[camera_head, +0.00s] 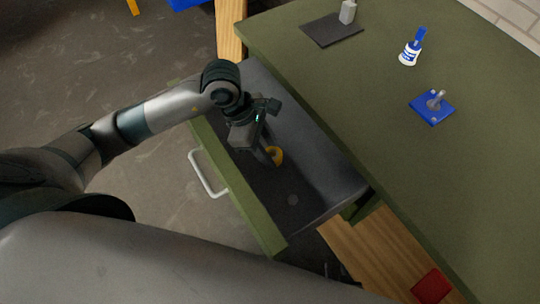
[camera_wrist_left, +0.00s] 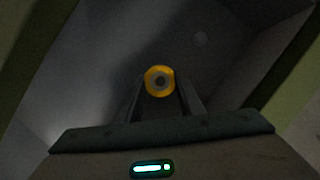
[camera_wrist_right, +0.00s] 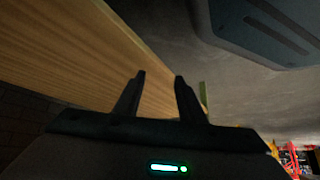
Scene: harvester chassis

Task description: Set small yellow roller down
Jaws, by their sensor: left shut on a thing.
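The small yellow roller (camera_head: 277,156) is a yellow ring with a grey centre, inside the open drawer (camera_head: 310,200). In the left wrist view the roller (camera_wrist_left: 160,81) sits between the fingertips. My left gripper (camera_head: 268,155) reaches down into the drawer and is shut on the roller. I cannot tell whether the roller touches the drawer floor. My right gripper (camera_wrist_right: 158,80) shows only in its own wrist view. Its fingers are apart with nothing between them, near a wooden panel (camera_wrist_right: 90,45).
A small round grey spot (camera_head: 292,199) shows on the drawer floor. On the green tabletop are a dark mat (camera_head: 325,32), a grey block (camera_head: 348,12), a blue-white bottle (camera_head: 411,50) and a blue plate with a grey peg (camera_head: 432,108). A white handle (camera_head: 206,175) is on the drawer's front.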

